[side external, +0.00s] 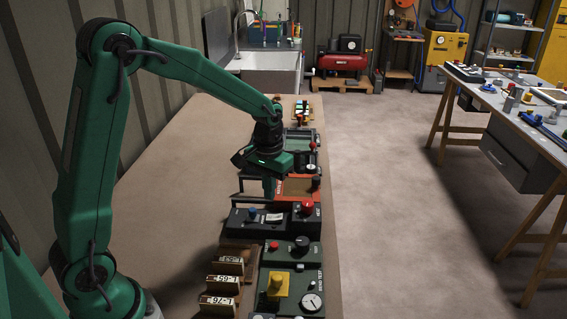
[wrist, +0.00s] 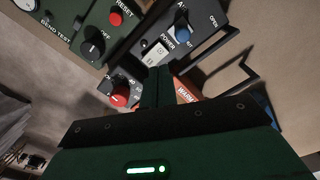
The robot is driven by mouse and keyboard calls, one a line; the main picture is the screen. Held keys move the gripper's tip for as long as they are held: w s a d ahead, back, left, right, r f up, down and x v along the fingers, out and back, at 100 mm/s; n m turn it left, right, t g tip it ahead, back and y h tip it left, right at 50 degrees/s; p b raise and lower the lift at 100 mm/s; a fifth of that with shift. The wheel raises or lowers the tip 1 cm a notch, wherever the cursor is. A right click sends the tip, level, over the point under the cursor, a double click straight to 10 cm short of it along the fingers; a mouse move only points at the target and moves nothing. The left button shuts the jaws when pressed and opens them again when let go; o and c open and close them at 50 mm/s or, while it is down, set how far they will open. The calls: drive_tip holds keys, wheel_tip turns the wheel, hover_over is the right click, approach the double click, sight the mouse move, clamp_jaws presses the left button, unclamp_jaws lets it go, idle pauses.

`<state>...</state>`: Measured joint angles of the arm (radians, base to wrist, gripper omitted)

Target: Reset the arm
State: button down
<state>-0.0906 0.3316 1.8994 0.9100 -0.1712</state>
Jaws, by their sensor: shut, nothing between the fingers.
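My green arm reaches over the bench in the side external view. My gripper (side external: 268,194) points down with its fingers together and empty, above the row of panels, close to the orange-red tray (side external: 318,196). In the wrist view my closed fingers (wrist: 160,72) show in front of the dark power panel (wrist: 140,60). I cannot tell whether the fingertips touch anything.
Nearer are a panel with a yellow part (side external: 278,284) and gauge (side external: 311,301), and labelled wooden blocks (side external: 222,283). The bench (side external: 175,190) is clear to the left.

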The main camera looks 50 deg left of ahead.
drive_tip(key=shift+r, duration=0.4)
drive_tip(key=s+d+r+m+t, duration=0.1)
drive_tip(key=s+d+r+t, duration=0.1)
drive_tip(key=s+r, duration=0.4)
drive_tip(key=s+d+r+m+t, duration=0.1)
drive_tip(key=s+r, duration=0.5)
drive_tip(key=s, duration=0.8)
drive_tip(key=shift+d+r+m+t, duration=0.3)
drive_tip(key=shift+d+m+t, duration=0.15)
drive_tip(key=shift+t, duration=0.85)
